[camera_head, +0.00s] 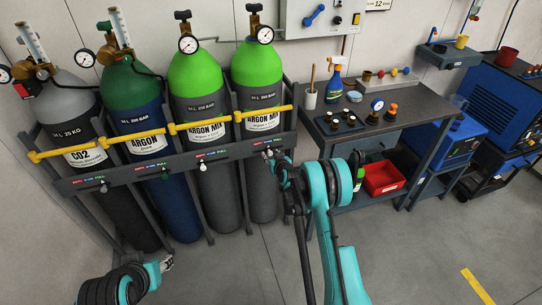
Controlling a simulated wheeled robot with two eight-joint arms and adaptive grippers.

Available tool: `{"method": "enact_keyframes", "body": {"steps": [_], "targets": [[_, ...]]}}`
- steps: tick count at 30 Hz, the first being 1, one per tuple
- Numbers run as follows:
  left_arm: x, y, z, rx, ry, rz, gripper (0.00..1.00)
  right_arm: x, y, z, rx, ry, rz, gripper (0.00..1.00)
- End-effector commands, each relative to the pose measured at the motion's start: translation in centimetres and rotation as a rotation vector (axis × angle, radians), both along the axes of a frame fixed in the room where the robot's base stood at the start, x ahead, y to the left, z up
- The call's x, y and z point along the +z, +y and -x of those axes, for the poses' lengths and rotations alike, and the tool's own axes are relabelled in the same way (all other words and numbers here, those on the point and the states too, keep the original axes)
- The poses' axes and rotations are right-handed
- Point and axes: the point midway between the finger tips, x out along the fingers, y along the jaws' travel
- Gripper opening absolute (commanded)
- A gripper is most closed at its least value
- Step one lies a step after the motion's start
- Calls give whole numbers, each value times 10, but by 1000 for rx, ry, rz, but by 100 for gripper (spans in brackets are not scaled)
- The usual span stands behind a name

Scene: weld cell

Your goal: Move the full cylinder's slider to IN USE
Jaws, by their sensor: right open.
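Four gas cylinders stand in a rack: grey CO2 (66,104), green-topped ARGON (130,88), and two bright-green-topped ARGON MIX, the middle-right one (196,72) and the rightmost one (259,66). The rack's lower rail (124,176) carries a coloured status strip with a slider knob below each cylinder. The CO2 slider (103,187) sits at its strip's right end; the third slider (202,166) is near its left end.
Yellow retaining bars (188,126) cross the cylinders above the rail. A workbench (425,103) stands right of the rack, with a spray bottle (334,86) on top and a red bin (383,178) below. Blue machines (448,140) stand further right. The front floor is clear.

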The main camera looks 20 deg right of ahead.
Motion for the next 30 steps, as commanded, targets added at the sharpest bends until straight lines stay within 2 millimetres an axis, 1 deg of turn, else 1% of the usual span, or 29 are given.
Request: {"method": "enact_keyframes", "body": {"steps": [2, 5, 8, 15, 18, 21, 25, 30], "targets": [[0, 0, 0, 0, 0, 0, 41, 1, 0, 1, 0, 0, 0, 41], [0, 0, 0, 0, 0, 0, 41, 4, -1, 9, 0, 0, 0, 41], [0, 0, 0, 0, 0, 0, 41, 11, -1, 25, -1, 0, -1, 41], [0, 0, 0, 0, 0, 0, 41, 31, -3, 74, 0, 0, -1, 41], [0, 0, 0, 0, 0, 0, 41, 38, -3, 91, 0, 0, 0, 41], [0, 0, 0, 0, 0, 0, 41, 42, -3, 102, 0, 0, -1, 41], [0, 0, 0, 0, 0, 0, 41, 45, -4, 110, 0, 0, -1, 41], [0, 0, 0, 0, 0, 0, 41, 46, -4, 111, 0, 0, 0, 41]]}}
